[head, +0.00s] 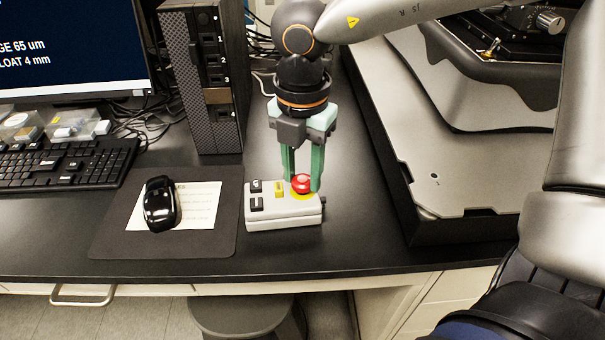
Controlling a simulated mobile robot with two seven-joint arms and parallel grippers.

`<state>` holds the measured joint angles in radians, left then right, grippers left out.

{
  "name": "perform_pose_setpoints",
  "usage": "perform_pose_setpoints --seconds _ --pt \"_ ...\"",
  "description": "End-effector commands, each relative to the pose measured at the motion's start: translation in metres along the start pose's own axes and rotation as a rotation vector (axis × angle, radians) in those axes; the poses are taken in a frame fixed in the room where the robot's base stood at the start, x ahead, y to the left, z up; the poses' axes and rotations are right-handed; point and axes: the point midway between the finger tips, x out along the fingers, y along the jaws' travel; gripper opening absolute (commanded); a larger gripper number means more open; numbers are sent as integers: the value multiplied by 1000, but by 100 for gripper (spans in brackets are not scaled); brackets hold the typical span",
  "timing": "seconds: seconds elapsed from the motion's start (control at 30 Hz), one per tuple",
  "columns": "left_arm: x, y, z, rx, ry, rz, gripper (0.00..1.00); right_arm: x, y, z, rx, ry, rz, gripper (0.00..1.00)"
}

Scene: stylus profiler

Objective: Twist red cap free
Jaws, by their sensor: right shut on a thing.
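The red cap (301,183) is a round button on a yellow ring at the right end of a small light-grey control box (283,214). The box lies flat on the black desk and also has black switches and a yellow one. My right gripper (302,178) points straight down over the box. Its green fingers are shut on the red cap, one on each side at the rear. The cap sits at the box's top surface; I cannot tell whether it is turned. My left gripper is not in view.
A black mouse (160,204) rests on a paper and dark mat (205,248) left of the box. A computer tower (207,75) stands behind. The profiler's grey base (460,185) is to the right. The desk's front edge is close to the box.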

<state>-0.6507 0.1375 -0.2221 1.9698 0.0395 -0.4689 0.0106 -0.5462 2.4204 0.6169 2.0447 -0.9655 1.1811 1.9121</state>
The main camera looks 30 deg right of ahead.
Motion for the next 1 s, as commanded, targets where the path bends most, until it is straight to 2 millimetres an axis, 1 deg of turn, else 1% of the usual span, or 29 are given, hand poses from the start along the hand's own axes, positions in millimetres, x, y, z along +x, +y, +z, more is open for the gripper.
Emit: perform_pose_setpoints --seconds 0.17,0.4,0.6,0.8,0.83,1.0 --pt "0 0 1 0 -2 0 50 0 0 0 17 -1 -1 0" --pt "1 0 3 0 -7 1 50 0 0 1 345 -7 -1 0" --pt "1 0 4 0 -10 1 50 0 0 0 559 0 0 0" --pt "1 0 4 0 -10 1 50 0 0 0 547 0 0 0" --pt "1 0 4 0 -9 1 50 0 0 0 546 0 0 44" --pt "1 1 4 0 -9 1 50 0 0 0 545 0 0 64"
